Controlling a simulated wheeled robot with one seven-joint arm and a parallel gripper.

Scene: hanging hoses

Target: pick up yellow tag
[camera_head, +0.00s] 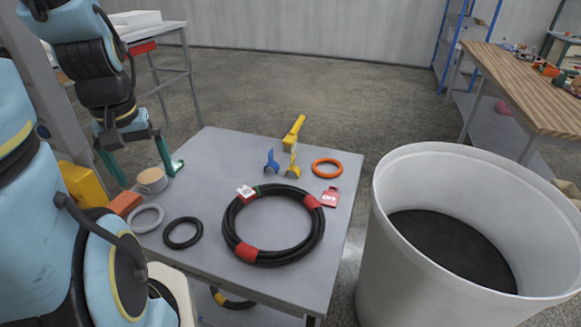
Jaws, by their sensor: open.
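I cannot make out a plain yellow tag for sure. A small yellow clip-like piece (292,165) stands near the back middle of the grey table (210,235), right of a similar blue piece (271,161). A longer yellow object (296,130) with a block-like end lies behind it at the table's back edge. My gripper (150,173) has two green fingers spread wide apart. It is open at the table's left side, well left of the yellow pieces, with a tan-topped round item (152,180) showing between and behind its fingers.
A black hose coil (232,238) with red bands fills the table's middle. A red-and-white tag (246,192), a red OFF tag (330,197) and an orange ring (327,161) lie around it. Grey (147,228) and black (183,246) rings lie front left. A large white bin (405,270) stands right.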

